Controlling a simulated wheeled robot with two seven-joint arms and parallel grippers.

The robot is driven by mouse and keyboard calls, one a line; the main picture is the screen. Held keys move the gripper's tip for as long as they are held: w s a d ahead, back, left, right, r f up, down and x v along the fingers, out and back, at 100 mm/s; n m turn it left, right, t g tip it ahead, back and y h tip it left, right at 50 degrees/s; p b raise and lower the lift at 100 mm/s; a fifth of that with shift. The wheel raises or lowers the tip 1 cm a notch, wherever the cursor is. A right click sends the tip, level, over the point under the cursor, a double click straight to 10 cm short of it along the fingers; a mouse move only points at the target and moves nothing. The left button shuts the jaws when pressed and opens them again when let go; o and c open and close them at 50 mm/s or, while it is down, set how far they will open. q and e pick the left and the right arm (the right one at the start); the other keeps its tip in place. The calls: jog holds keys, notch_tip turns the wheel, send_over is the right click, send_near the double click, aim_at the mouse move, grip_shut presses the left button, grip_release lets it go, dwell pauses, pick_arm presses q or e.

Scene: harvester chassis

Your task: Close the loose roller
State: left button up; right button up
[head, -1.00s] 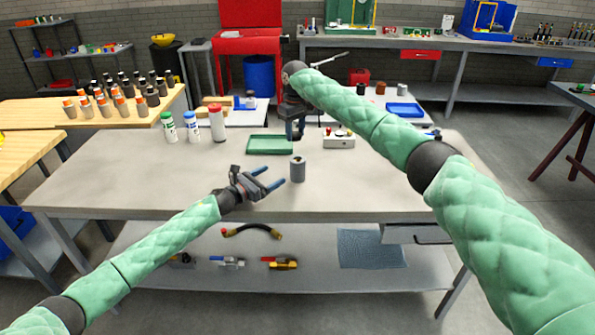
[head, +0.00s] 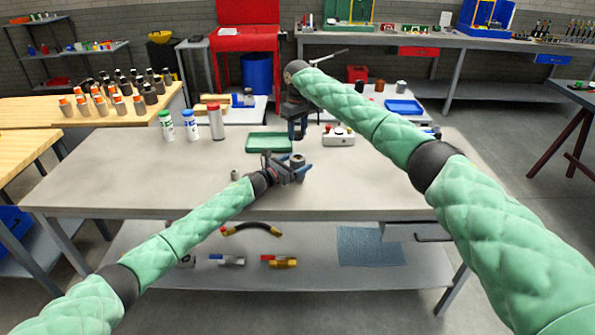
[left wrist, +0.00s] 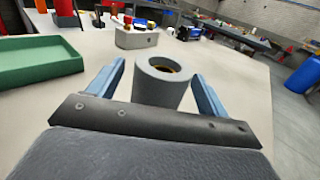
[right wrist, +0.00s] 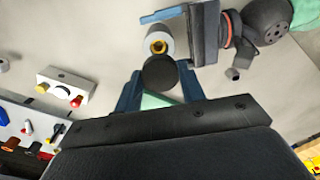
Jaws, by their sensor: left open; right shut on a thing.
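The loose roller is a grey upright cylinder (head: 297,158) on the table, with an open top and a yellow core inside, seen in the left wrist view (left wrist: 160,90) and right wrist view (right wrist: 152,46). My left gripper (head: 298,170) is open around it, one blue finger on each side; the left wrist view shows gaps beside the roller. My right gripper (right wrist: 160,82) is shut on a dark round cap (right wrist: 160,72), pointing down behind and above the roller. In the head view the cap is too small to make out.
A green tray (head: 268,142) and a white button box (head: 338,136) stand behind the roller. A small grey piece (head: 235,174) lies left of it, near my left wrist. Several bottles (head: 190,126) stand at the back left. The table's front is clear.

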pick_arm(q)
jog(key=shift+w+d+f, duration=0.1)
jog(key=shift+w+d, duration=0.15)
jog(key=shift+c, duration=0.2)
jog(key=c, duration=1.4)
pick_arm(e)
send_over(298, 159)
jog(key=shift+f, duration=2.45)
jog(key=shift+f, duration=0.15)
jog(key=shift+f, duration=0.75)
jog(key=shift+f, duration=0.65)
pick_arm(q)
jog(key=shift+s, duration=0.1)
pick_arm(e)
jog(key=shift+f, duration=0.25)
jog(key=shift+r, duration=0.15)
